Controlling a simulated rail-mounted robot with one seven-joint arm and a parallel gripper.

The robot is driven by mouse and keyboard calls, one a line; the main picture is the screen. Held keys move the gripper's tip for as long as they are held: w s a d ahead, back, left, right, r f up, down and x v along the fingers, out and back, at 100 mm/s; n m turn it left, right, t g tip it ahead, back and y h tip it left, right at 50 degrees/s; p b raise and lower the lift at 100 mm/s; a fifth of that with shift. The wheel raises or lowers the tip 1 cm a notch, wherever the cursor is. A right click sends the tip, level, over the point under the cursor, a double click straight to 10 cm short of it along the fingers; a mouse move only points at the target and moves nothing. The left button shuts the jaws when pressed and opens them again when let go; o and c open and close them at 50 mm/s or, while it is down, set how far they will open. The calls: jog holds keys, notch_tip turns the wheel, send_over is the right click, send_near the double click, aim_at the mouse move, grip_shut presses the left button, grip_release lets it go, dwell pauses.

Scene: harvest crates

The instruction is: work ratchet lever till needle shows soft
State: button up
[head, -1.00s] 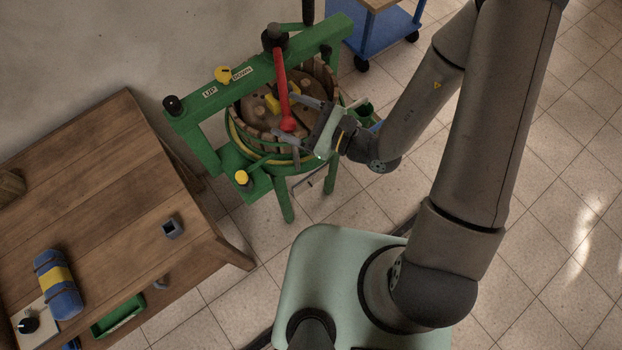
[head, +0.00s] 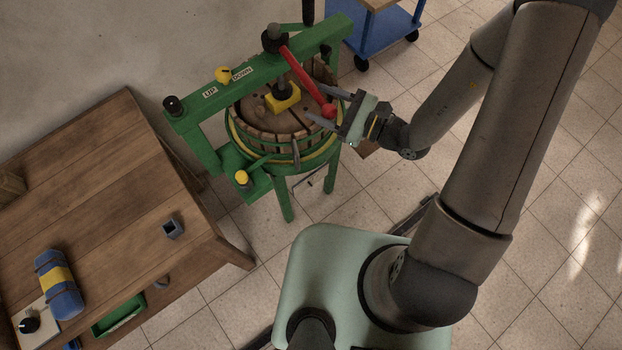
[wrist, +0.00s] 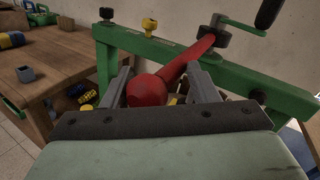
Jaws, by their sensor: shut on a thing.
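The red ratchet lever (head: 307,74) runs from the dark hub on the green press's crossbeam (head: 205,94) down to the right. Its round red knob (head: 329,110) sits between the fingers of my gripper (head: 321,103), which is shut on it. In the wrist view the knob (wrist: 147,91) fills the space between both fingers, with the lever rising behind it. A yellow selector knob (head: 223,73) sits on the beam beside UP and DOWN labels. Below is the slatted wooden basket (head: 270,137) with a yellow block (head: 283,98) inside. I cannot make out a needle.
A wooden table (head: 110,190) stands at the left, with a blue and yellow roll (head: 58,284) and a small grey square piece (head: 172,227) on it. A blue cart (head: 378,42) stands behind the press. Tiled floor is open to the right.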

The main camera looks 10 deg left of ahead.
jog(key=w+d, duration=0.2)
jog(key=w, duration=0.1)
jog(key=w+d, duration=0.1)
jog(key=w, duration=0.1)
jog(key=shift+w+d+f, duration=0.15)
jog(key=shift+w+d, duration=0.05)
jog(key=shift+d, duration=0.2)
jog(key=c, duration=0.4)
jog(key=shift+o, duration=0.2)
jog(key=shift+w+d, duration=0.25)
jog(key=shift+w, duration=0.4)
jog(key=shift+w+d, duration=0.3)
jog(key=shift+w, duration=0.3)
jog(key=shift+w+d, duration=0.25)
jog(key=shift+w, duration=0.4)
grip_shut()
